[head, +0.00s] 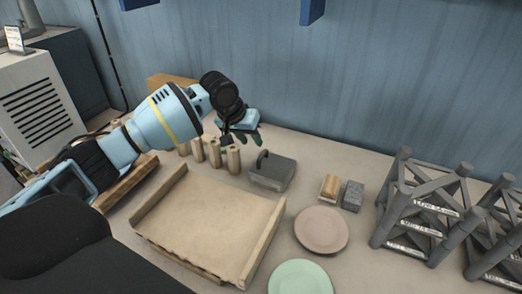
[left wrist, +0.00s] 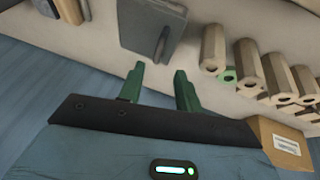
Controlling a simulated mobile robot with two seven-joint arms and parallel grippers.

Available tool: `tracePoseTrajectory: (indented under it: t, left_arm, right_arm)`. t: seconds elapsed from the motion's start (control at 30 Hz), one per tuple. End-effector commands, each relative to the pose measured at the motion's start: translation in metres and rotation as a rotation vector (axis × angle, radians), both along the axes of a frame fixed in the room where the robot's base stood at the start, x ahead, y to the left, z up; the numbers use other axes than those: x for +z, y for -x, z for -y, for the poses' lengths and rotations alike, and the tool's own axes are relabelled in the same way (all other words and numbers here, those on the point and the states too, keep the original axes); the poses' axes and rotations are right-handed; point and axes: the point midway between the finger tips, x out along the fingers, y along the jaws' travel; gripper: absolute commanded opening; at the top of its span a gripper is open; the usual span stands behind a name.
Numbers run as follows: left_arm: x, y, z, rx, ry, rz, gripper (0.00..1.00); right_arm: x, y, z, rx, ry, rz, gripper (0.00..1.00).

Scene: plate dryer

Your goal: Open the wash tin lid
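The wash tin (head: 272,172) is a dark grey box on the counter. Its lid appears closed, with a curved handle (head: 262,160) at its left side. In the left wrist view the tin (left wrist: 140,22) shows at the top, with its handle (left wrist: 162,44) facing my fingers. My left gripper (head: 247,139) is above and behind the tin, toward the wall. It also shows in the left wrist view (left wrist: 158,84), with its two green fingers apart and nothing between them. My right gripper is not in view.
Several wooden cylinders (head: 215,155) stand left of the tin. A sponge (head: 330,187) and a grey block (head: 352,195) lie right of it. A wooden tray (head: 210,225), a pink plate (head: 321,230) and a green plate (head: 300,277) lie in front. Grey racks (head: 415,210) stand right.

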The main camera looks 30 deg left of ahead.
Motion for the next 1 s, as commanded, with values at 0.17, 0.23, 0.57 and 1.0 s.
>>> tracePoseTrajectory:
  t: [0.17,0.23,0.57,1.0]
  left_arm:
    - [-0.022,-0.008,0.004,0.0,0.001,-0.004,0.34]
    - [-0.033,-0.013,0.006,0.0,0.001,-0.005,0.34]
    - [-0.065,-0.028,0.012,-0.001,0.0,-0.001,0.34]
    - [-0.067,-0.029,0.012,-0.001,0.0,0.001,0.23]
  right_arm:
    - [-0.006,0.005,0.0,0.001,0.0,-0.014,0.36]
    - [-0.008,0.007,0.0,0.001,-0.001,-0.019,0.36]
    - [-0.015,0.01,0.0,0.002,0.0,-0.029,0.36]
    - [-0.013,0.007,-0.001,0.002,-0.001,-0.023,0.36]
